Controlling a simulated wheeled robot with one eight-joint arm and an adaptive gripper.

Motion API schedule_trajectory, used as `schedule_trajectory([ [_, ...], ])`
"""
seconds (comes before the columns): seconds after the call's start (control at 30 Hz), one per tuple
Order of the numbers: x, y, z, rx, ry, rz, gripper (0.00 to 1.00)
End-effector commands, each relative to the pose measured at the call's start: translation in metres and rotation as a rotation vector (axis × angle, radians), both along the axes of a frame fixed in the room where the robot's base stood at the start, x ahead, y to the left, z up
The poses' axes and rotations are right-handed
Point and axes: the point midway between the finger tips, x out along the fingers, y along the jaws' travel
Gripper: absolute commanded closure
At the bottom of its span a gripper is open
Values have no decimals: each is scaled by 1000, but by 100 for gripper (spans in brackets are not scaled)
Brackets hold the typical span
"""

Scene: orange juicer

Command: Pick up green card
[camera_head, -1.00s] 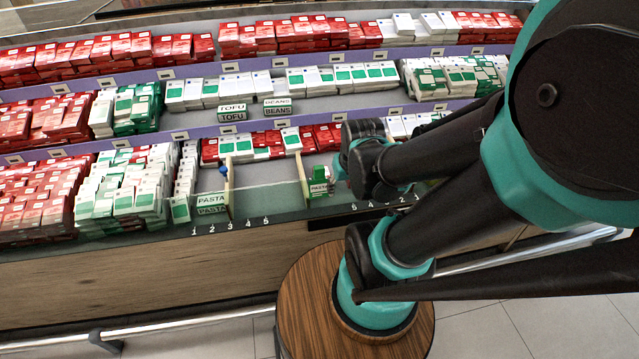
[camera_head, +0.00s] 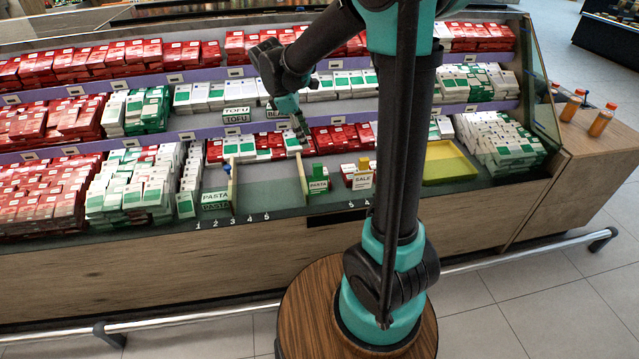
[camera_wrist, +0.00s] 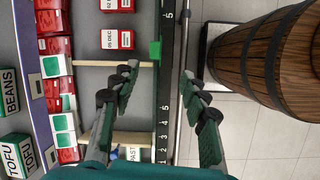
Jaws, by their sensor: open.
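A small green card labelled PASTA (camera_head: 318,180) stands upright on the front shelf, right of a wooden divider. A green piece that looks like this card (camera_wrist: 155,50) shows in the wrist view, just beyond and between the fingertips. My gripper (camera_head: 300,126) is above the middle of the display, up and left of the card. In the wrist view my gripper (camera_wrist: 157,73) has its two fingers wide apart with nothing between them. Another green and white PASTA sign (camera_head: 214,200) stands farther left on the front edge.
Wooden dividers (camera_head: 233,185) split the front shelf. Red boxes (camera_wrist: 116,39) lie near the card. A wooden barrel (camera_wrist: 262,55) stands beyond the front edge.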

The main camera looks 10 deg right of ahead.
Motion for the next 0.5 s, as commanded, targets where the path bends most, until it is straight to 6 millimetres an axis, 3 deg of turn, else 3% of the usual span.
schedule_trajectory([
  [0.1,11,16,6,-43,59,112,55],
  [0.27,13,22,6,-66,94,168,55],
  [0.5,13,6,-31,-66,95,170,55],
])
